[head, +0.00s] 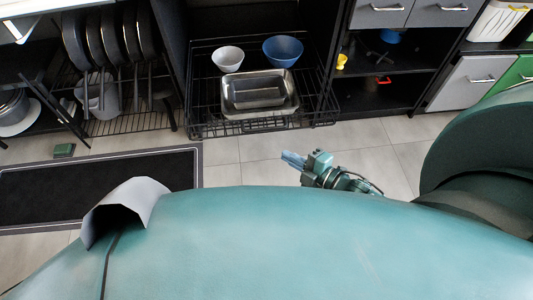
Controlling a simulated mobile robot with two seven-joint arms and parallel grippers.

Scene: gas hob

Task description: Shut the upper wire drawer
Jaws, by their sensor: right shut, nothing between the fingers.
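A black wire drawer (222,128) stands pulled out of the dark cabinet at top centre. It holds a white bowl (228,58), a blue bowl (283,50) and nested metal trays (260,94). Whether this is the upper of two drawers I cannot tell; anything beneath it is mostly hidden. My right gripper (292,159) is shut and empty, in front of the drawer and a little right of its middle in the picture, apart from it. My left gripper is not in view.
A rack with dark pans (108,38) stands left of the drawer. Open shelves (378,85) with small items and grey cabinet fronts (468,82) are on the right. A dark mat (60,183) lies at left. Tiled floor (235,160) is free before the drawer.

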